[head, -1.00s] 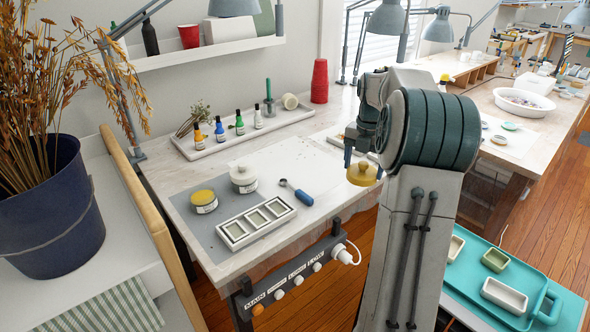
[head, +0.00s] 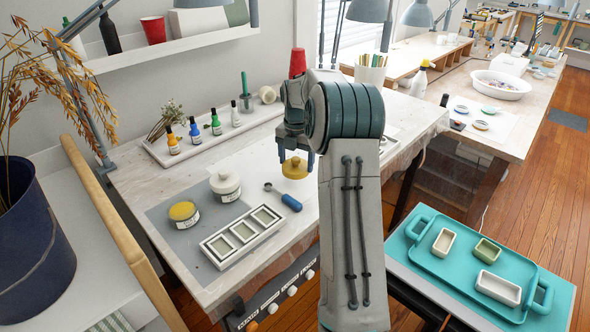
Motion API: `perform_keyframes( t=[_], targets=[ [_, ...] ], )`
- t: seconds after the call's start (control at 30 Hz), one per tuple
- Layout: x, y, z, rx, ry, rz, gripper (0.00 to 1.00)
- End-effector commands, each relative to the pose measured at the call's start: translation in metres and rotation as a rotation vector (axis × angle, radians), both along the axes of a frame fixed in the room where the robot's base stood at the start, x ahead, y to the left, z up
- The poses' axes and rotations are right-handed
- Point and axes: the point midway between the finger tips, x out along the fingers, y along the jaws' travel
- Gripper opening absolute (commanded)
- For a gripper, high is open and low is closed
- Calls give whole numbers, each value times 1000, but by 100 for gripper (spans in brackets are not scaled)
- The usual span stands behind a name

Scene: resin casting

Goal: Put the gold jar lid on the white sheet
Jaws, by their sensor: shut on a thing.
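The gold jar lid (head: 295,169), round with a small knob on top, hangs level below my gripper (head: 296,155). My gripper is shut on it, above the near bench. A pale white sheet (head: 262,158) lies flat on this bench, behind and left of the lid; my arm hides part of that area. Another white sheet (head: 505,127) with several coloured round pieces lies on the farther table at right.
A three-cell mould (head: 243,236) and a blue-handled tool (head: 291,202) lie near the bench's front edge. A tray (head: 165,155) of small bottles stands behind. A teal tray (head: 430,265) with small moulds is at lower right.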

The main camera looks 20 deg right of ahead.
Motion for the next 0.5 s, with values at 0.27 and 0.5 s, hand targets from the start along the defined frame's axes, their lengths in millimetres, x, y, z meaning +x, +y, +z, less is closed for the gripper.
perform_keyframes(
  t=[0.27, 0.5],
  targets=[
    [2, 3, -25, 1, 5, 0, 52],
    [2, 2, -42, 0, 0, 0, 52]
  ],
)
